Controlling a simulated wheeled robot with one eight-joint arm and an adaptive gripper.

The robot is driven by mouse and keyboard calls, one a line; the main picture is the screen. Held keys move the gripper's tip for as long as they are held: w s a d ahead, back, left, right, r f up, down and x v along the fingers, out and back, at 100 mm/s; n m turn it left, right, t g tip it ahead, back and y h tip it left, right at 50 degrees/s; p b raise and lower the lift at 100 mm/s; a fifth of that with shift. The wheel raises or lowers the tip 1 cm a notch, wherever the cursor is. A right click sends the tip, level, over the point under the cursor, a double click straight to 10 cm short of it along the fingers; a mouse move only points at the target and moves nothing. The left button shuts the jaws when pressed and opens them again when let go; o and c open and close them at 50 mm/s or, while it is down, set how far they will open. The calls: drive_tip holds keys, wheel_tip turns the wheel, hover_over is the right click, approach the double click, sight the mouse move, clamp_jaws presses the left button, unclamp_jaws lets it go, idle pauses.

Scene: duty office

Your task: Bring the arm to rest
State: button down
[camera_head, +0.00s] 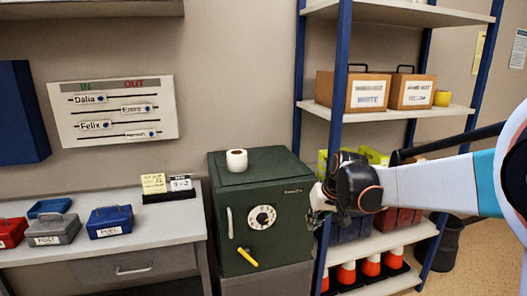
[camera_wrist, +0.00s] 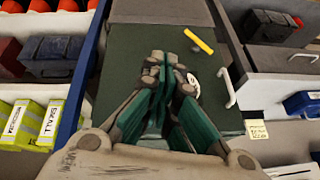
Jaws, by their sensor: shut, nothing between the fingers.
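My gripper (camera_head: 318,203) is at the end of my arm, which reaches in from the right in the head view. It is in front of the right edge of the green safe (camera_head: 235,205). In the wrist view my gripper (camera_wrist: 160,85) has its fingers together with nothing between them, and the safe (camera_wrist: 125,50) fills the space behind them. The safe door is shut, with a white dial (camera_head: 262,217), a pale handle and a yellow lever (camera_head: 247,257). The yellow lever also shows in the wrist view (camera_wrist: 199,40). My fingers partly cover the dial there.
A blue-posted shelf rack (camera_head: 335,130) stands right of the safe, close to my gripper, with boxes, bins and orange cones. A desk (camera_head: 120,250) on the left holds red, grey and blue cash boxes. A white roll (camera_head: 237,160) stands on the safe. An in/out board (camera_head: 114,110) hangs on the wall.

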drive_tip(key=s+d+r+m+t+h, duration=0.1)
drive_tip(key=s+d+r, duration=0.15)
drive_tip(key=s, duration=0.95)
drive_tip(key=s+d+r+t+h, duration=0.1)
drive_tip(key=s+r, duration=0.2)
drive_tip(key=s, duration=0.9)
drive_tip(key=s+d+f, duration=0.1)
drive_tip(key=s+f, duration=0.2)
drive_tip(key=s, duration=0.6)
drive_tip(key=shift+d+f, duration=0.15)
drive_tip(key=shift+d, duration=0.15)
drive_tip(key=shift+s, duration=0.1)
